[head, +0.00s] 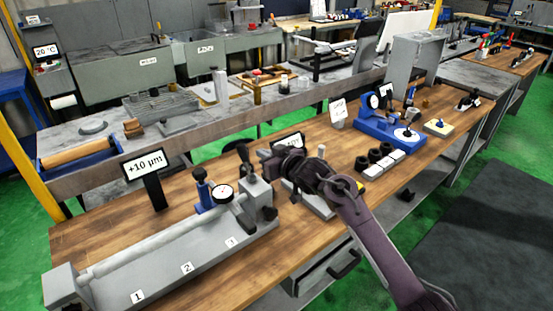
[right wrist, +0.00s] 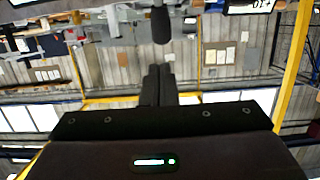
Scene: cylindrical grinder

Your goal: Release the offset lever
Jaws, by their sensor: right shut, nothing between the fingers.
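The offset lever (head: 243,154) is a short black handle that stands, slightly tilted, on top of the grey end block (head: 256,191) of a long grey bench fixture (head: 180,266). My right gripper (head: 264,154) comes in from the right and is shut, with its tips just to the right of the lever. In the right wrist view the two dark fingers (right wrist: 158,86) lie together with nothing between them. A black rounded handle (right wrist: 161,25), apparently the lever, shows beyond the tips with a gap. My left gripper is not in view.
Right of my arm are black and white blocks (head: 383,160) and a blue gauge device (head: 390,125). The wooden front edge is mostly clear.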

